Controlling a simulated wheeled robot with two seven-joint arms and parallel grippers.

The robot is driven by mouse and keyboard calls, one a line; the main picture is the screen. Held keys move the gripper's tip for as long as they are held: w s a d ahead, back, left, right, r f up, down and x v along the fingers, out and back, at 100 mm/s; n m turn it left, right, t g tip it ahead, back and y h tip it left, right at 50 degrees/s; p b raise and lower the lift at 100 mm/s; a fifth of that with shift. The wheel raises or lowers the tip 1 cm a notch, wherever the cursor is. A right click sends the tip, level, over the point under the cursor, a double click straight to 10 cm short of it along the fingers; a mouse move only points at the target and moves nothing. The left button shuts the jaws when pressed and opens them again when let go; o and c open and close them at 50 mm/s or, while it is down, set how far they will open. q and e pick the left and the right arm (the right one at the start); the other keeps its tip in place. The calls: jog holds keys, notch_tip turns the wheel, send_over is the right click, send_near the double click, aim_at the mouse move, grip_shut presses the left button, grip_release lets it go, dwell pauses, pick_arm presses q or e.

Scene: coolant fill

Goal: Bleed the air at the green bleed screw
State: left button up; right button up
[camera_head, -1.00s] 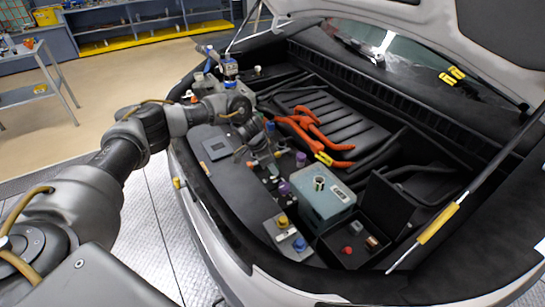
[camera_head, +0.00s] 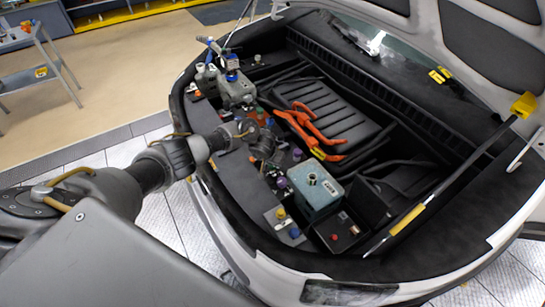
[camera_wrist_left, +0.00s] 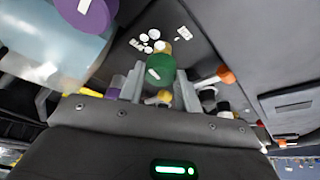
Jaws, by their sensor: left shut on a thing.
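The green bleed screw (camera_wrist_left: 160,70) shows in the left wrist view as a green round cap between my two finger plates. My left gripper (camera_wrist_left: 158,84) is shut on it from both sides. In the head view my left gripper (camera_head: 270,160) points down into the engine bay, beside the row of coloured caps. There the bleed screw is hidden behind the gripper and wrist. My right gripper is not in view.
A purple cap (camera_head: 282,183) and a blue-grey tank (camera_head: 315,195) stand close by. An orange cap (camera_wrist_left: 226,75) is near the fingers. Orange cables (camera_head: 312,130) lie farther back. A black box (camera_head: 352,243) and a yellow-sleeved strut (camera_head: 406,220) are to the right.

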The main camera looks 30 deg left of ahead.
pick_arm(q)
jog(key=shift+s+f+n+p, duration=0.1)
jog(key=shift+s+n+p, duration=0.05)
jog(key=shift+n+p, duration=0.4)
jog(key=shift+y, duration=0.3)
jog(key=o, duration=1)
jog(key=shift+c, duration=0.2)
jog(key=shift+r, duration=0.2)
jog(key=shift+r, duration=0.25)
jog(key=v, duration=1)
jog(key=shift+s, duration=0.15)
